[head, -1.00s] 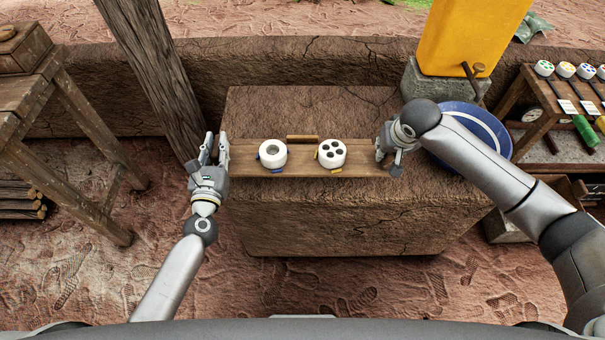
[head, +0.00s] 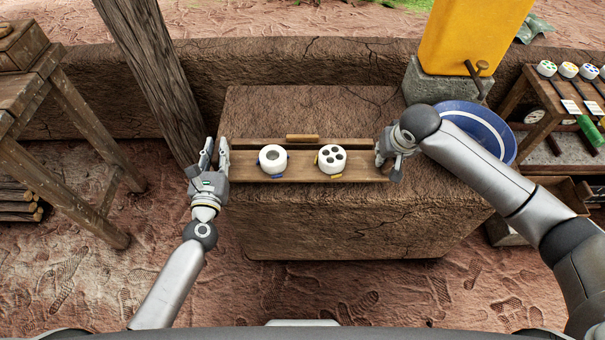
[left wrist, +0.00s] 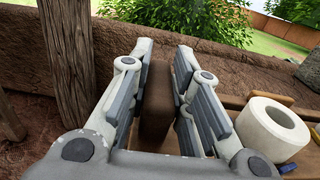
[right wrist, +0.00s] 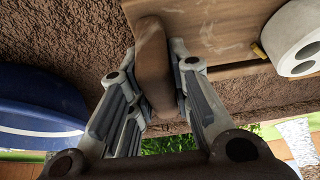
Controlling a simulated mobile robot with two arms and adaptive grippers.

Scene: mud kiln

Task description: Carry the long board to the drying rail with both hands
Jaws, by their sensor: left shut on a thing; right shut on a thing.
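The long board (head: 304,170) lies crosswise between my grippers, looking level, above the mud block (head: 330,110). A white ring-shaped piece (head: 272,158) and a white piece with several holes (head: 332,158) sit on it, with small blue and yellow bits beside them. My left gripper (head: 216,145) is shut on a brown grip at the board's left end; that grip shows between the fingers in the left wrist view (left wrist: 155,105). My right gripper (head: 383,153) is shut on the right-end grip, seen in the right wrist view (right wrist: 152,65). Which thing is the drying rail, I cannot tell.
A wooden strip (head: 250,144) with a small wooden block (head: 302,138) lies behind the board. A wooden post (head: 160,80) stands just beyond my left gripper. A blue basin (head: 490,130) sits close behind my right forearm. A yellow container (head: 465,40) stands at the back right.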

